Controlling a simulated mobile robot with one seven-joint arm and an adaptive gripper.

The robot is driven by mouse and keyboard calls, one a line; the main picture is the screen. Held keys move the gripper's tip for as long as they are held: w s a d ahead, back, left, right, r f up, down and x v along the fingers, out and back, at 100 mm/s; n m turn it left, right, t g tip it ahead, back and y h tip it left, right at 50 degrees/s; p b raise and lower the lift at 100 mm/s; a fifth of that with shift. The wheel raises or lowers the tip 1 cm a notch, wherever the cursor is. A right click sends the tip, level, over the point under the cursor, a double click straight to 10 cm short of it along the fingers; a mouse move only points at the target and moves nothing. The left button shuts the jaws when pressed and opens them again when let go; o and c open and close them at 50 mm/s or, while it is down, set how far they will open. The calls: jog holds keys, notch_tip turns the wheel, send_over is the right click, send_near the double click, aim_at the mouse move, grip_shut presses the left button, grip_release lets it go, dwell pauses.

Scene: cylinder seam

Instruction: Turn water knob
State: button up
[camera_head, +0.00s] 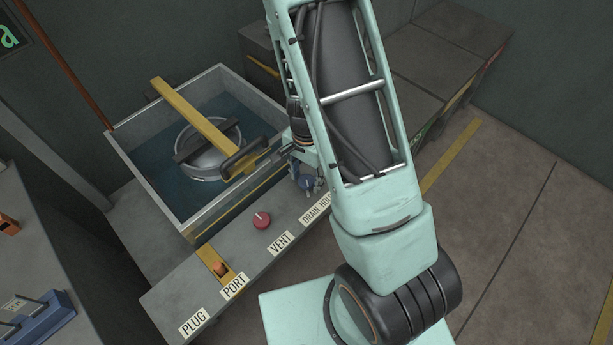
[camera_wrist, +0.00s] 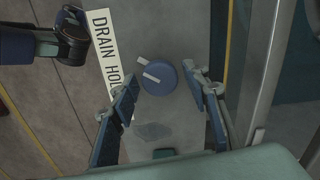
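A round blue knob (camera_wrist: 160,79) with a pale bar pointer sits on the grey panel, beside a label reading "DRAIN HO…" (camera_wrist: 104,50). In the head view the blue knob (camera_head: 307,184) shows just below my gripper (camera_head: 306,160), partly crowded by the arm. In the wrist view my gripper (camera_wrist: 160,82) is open, with one finger on each side of the knob and nothing held. I cannot tell how high the fingertips are above the panel, and no contact with the knob is visible.
A red knob (camera_head: 261,220) sits by the VENT label, and an orange plug (camera_head: 220,268) by the PORT label. A water-filled tank (camera_head: 190,235) stands behind the panel, with a yellow bar (camera_head: 190,112) and a round metal lid (camera_head: 205,165). Floor at right is clear.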

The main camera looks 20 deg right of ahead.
aim_at(306, 180)
dwell(0.3)
jog(key=shift+r, duration=6)
